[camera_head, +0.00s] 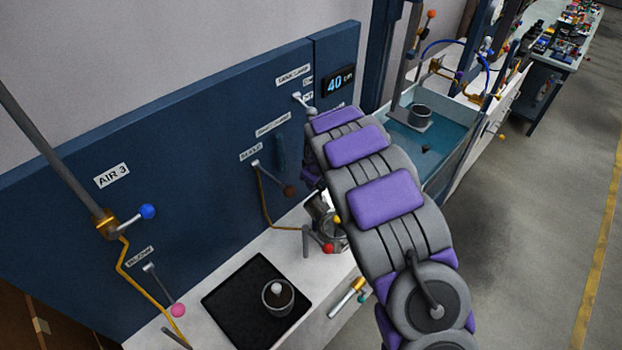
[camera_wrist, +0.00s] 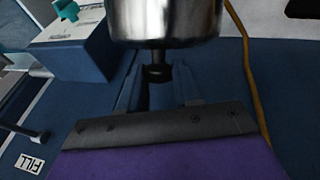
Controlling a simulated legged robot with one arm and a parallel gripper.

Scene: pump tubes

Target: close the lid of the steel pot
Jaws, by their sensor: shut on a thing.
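The steel pot (camera_head: 325,218) stands on the white bench in the head view, partly hidden behind my arm. How its lid sits cannot be made out there. In the wrist view a shiny round steel body (camera_wrist: 165,20) fills the top middle; I cannot tell whether it is the lid or the pot. A short black knob (camera_wrist: 157,72) sticks out from it towards me. My gripper (camera_wrist: 157,86) has its fingers on both sides of this knob and is shut on it. The fingers are hidden in the head view.
A black tray (camera_head: 228,305) with a small metal cup (camera_head: 278,296) is on the bench at the front left. Valve levers with coloured knobs stick out from the blue panel (camera_head: 200,150). A red knob (camera_head: 328,248) is close to the pot. A sink (camera_head: 445,160) lies beyond my arm.

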